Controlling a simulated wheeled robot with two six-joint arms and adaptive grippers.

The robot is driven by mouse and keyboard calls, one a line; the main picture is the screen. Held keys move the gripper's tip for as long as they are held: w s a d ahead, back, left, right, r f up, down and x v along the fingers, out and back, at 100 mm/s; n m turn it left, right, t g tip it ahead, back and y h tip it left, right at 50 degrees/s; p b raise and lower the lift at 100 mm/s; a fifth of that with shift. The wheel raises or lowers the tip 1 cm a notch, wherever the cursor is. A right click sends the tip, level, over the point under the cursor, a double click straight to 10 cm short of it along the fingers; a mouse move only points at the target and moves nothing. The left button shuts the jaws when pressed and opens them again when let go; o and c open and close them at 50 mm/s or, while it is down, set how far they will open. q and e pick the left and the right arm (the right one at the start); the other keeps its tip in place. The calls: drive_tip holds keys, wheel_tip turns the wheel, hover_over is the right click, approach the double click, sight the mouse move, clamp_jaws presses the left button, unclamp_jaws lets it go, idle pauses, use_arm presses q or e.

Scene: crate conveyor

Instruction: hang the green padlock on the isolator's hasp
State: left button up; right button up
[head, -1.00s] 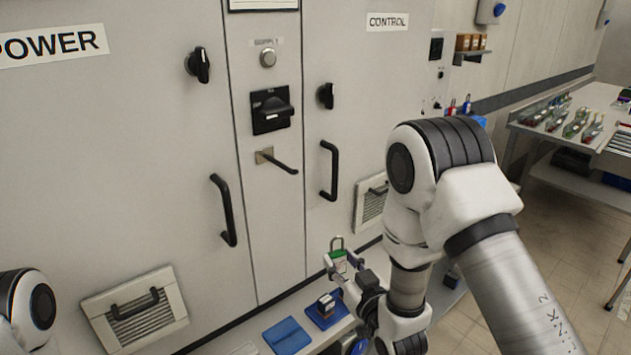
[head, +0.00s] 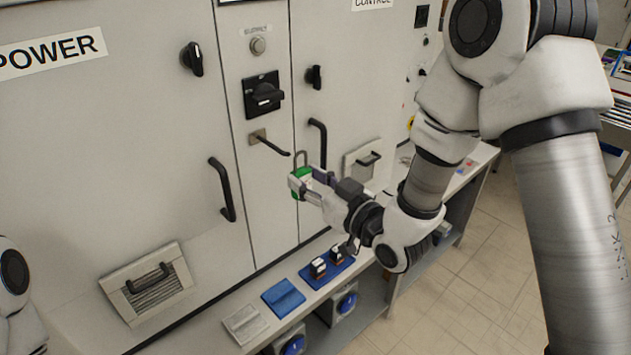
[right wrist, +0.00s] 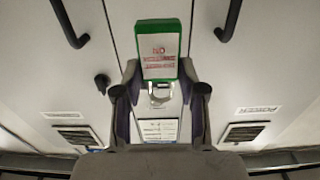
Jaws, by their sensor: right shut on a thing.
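The green padlock (head: 300,186) has a white label and a metal shackle pointing up in the head view. My right gripper (head: 304,182) is shut on its body and holds it in the air before the panel. In the right wrist view the padlock (right wrist: 160,50) shows label-on between the fingers (right wrist: 160,80). The hasp (head: 270,144) is a dark rod on a small plate, sticking out below the black isolator switch (head: 262,95). The shackle appears just right of the rod's tip; I cannot tell the gap in depth. My left gripper is out of view.
Black door handles flank the hasp, one at left (head: 222,190) and one at right (head: 318,150), close behind my right gripper. A vented cover (head: 146,290) is low left.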

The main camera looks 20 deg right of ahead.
drive_tip(key=shift+x, duration=1.3)
drive_tip(key=shift+w+a+f, duration=0.25)
drive_tip(key=shift+w, duration=0.4)
drive_tip(key=shift+w+a+f, duration=0.2)
drive_tip(key=shift+w+a, duration=0.1)
drive_tip(key=shift+w, duration=0.35)
drive_tip(key=shift+w+a+f, duration=0.25)
drive_tip(key=shift+w, duration=0.45)
drive_tip(key=o, duration=1.3)
drive_tip(key=shift+c, duration=0.2)
